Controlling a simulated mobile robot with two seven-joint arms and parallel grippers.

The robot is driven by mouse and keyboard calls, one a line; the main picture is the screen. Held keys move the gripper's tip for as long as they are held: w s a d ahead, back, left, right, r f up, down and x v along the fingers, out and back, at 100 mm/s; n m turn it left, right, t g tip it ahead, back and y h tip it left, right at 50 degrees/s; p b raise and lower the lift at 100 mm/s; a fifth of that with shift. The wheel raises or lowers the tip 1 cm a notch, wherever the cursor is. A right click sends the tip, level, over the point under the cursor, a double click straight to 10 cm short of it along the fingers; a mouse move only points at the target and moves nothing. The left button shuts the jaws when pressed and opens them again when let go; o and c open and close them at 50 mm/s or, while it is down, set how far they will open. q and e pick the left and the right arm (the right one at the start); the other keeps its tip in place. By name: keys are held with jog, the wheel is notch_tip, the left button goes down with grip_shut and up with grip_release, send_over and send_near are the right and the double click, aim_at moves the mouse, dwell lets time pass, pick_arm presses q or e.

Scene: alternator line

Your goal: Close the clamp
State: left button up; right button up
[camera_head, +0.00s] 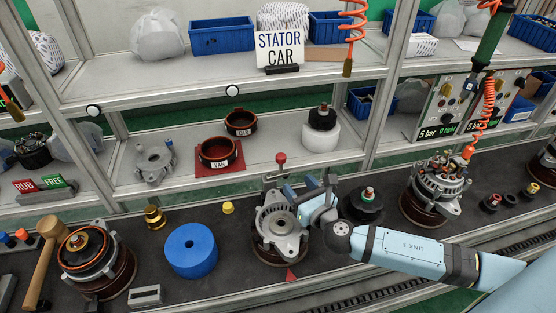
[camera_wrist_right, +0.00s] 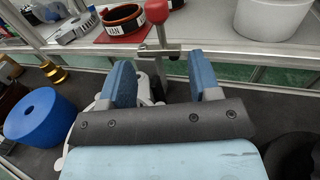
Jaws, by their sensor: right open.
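The clamp has a red ball knob (camera_head: 281,159) on an upright metal lever, behind an alternator housing (camera_head: 277,222) on a round brown fixture. In the right wrist view the clamp's red knob (camera_wrist_right: 157,11) stands above a metal bracket (camera_wrist_right: 158,52). My right gripper (camera_head: 302,187) is at the housing's upper right, below and right of the knob. In the wrist view its two blue fingers (camera_wrist_right: 162,75) are apart, with the clamp's post showing between and beyond them. Nothing is held between them. The housing is mostly hidden there. My left gripper is not in view.
A blue ring (camera_head: 191,250), a brass part (camera_head: 154,217) and a yellow cap (camera_head: 228,208) stand left of the fixture. A dark part (camera_head: 363,205) and another alternator (camera_head: 437,188) stand right. The shelf behind holds ring parts and a white cylinder (camera_head: 320,136).

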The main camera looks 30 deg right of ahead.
aim_at(282, 165)
jog(key=w, duration=1.1)
jog(key=shift+w+a+p, duration=0.15)
jog(key=shift+p, duration=0.2)
jog(key=shift+c, duration=0.7)
jog(key=c, duration=0.8)
